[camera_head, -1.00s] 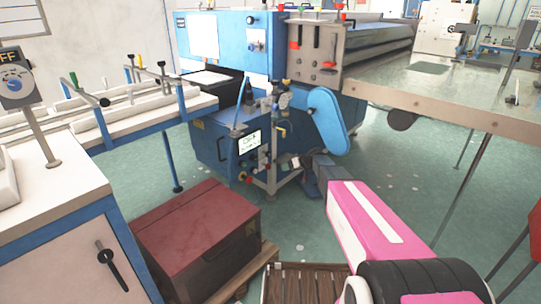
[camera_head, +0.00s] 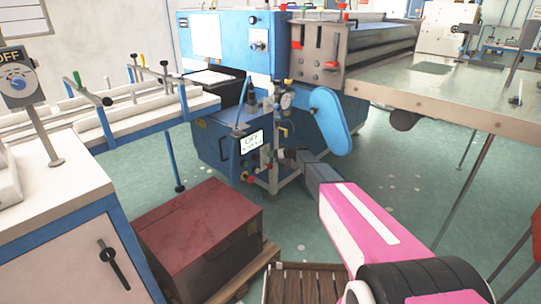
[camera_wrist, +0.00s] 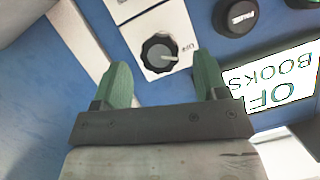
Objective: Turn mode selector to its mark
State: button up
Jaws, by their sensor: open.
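A black round selector knob (camera_wrist: 158,52) with a pale pointer sits on a white plate on a blue panel in the wrist view. Its pointer is toward the right, near small lettering that looks like "OFF". My gripper (camera_wrist: 162,63) has two green fingers spread apart, one on each side of the knob in the picture. Nothing is held. Whether the fingers reach the knob's depth I cannot tell. In the head view my gripper (camera_head: 286,156) is at the front of the blue machine's low control panel (camera_head: 235,157), partly covering it.
A black round button (camera_wrist: 238,17) and a white lettered sign (camera_wrist: 275,85) are right of the knob. Another OFF-marked control box (camera_head: 17,82) stands at far left. Green floor is open to the right.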

jog(key=x, duration=0.3)
jog(key=shift+w+a, duration=0.1)
jog(key=shift+a, duration=0.05)
jog(key=c, duration=0.9)
